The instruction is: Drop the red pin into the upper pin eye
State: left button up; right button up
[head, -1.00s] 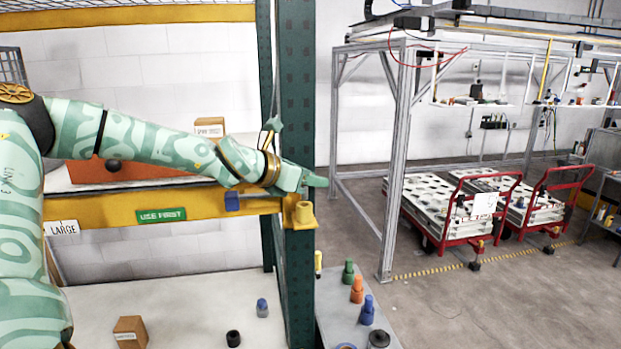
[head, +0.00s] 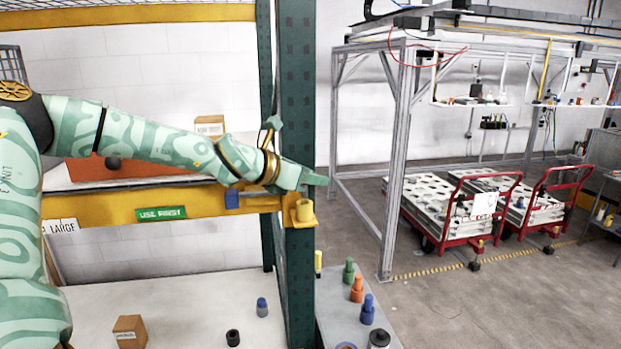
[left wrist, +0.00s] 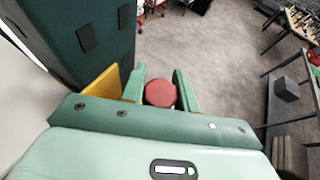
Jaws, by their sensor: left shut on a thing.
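My left gripper (head: 318,180) reaches in from the left, in front of the green rack post, its fingers pointing right. In the left wrist view its two fingers (left wrist: 160,88) are shut on the red pin (left wrist: 160,94), whose round red top shows between them. The pin is hidden in the head view. The upper pin eye (head: 304,211), a yellow ring on a yellow bracket, sits on the post just below and slightly left of the fingertips. The gripper is above it and appears apart from it. My right gripper is out of view.
The green post (head: 298,110) and yellow beam (head: 110,208) stand close to the hand. A grey bench (head: 340,325) below holds several coloured pieces. A blue block (head: 232,198) is on the beam. Open floor and red carts (head: 440,215) lie to the right.

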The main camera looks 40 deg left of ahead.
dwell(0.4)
pick_arm(q)
jog(key=shift+b, duration=0.35)
dwell(0.6)
jog(key=shift+f+b, duration=1.15)
jog(key=shift+f, duration=0.05)
jog(key=shift+r, duration=0.15)
jog(key=shift+r+p, duration=0.5)
jog(key=shift+r, duration=0.2)
jog(key=shift+b, duration=0.6)
dwell(1.1)
jog(key=shift+f+b, duration=0.75)
jog(key=shift+f, duration=0.1)
jog(key=o, duration=1)
jog(key=shift+s+r, duration=0.1)
jog(key=shift+s, duration=0.05)
